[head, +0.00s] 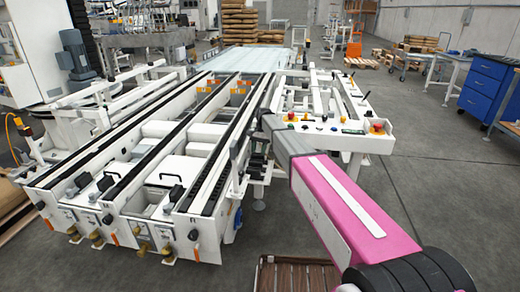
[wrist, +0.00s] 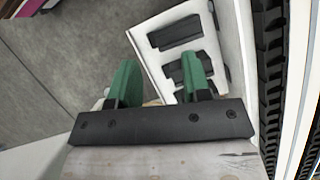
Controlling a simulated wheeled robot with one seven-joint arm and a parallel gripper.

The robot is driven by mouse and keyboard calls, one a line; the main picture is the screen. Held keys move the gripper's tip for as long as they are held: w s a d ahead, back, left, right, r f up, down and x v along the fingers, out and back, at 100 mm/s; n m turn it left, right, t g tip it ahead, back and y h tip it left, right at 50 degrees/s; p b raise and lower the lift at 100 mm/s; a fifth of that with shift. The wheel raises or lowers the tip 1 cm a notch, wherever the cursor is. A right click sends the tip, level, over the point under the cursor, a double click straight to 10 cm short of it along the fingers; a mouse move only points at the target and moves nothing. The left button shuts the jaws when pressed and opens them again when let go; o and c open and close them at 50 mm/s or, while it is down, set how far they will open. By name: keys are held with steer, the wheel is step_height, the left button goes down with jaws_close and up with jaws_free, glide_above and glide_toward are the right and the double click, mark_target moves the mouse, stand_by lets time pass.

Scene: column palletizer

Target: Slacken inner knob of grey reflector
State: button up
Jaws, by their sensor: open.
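My gripper (wrist: 160,80) shows in the wrist view with its two green fingers apart and nothing visible between them. The right finger overlaps a white frame part (wrist: 150,62) that carries a black block (wrist: 175,33). More dark parts lie behind that finger, partly hidden. I cannot clearly make out the grey reflector or its inner knob in either view. In the head view my grey and pink arm reaches to the right side of the white conveyor (head: 150,190), and the fingers cannot be made out there.
A black toothed conveyor track (wrist: 273,80) runs along the right of the wrist view. A white control panel (head: 345,125) with buttons stands right of the conveyor. A wooden slatted pallet (head: 297,274) lies low in front. Grey floor (head: 440,190) is clear at right, before blue drawers (head: 485,92).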

steer(key=shift+o, duration=1.4)
steer(key=m+t+y, duration=0.1)
steer(key=m, duration=0.3)
glide_toward(240, 179)
steer(key=x, duration=0.9)
steer(key=shift+a, duration=0.1)
steer(key=c, duration=0.9)
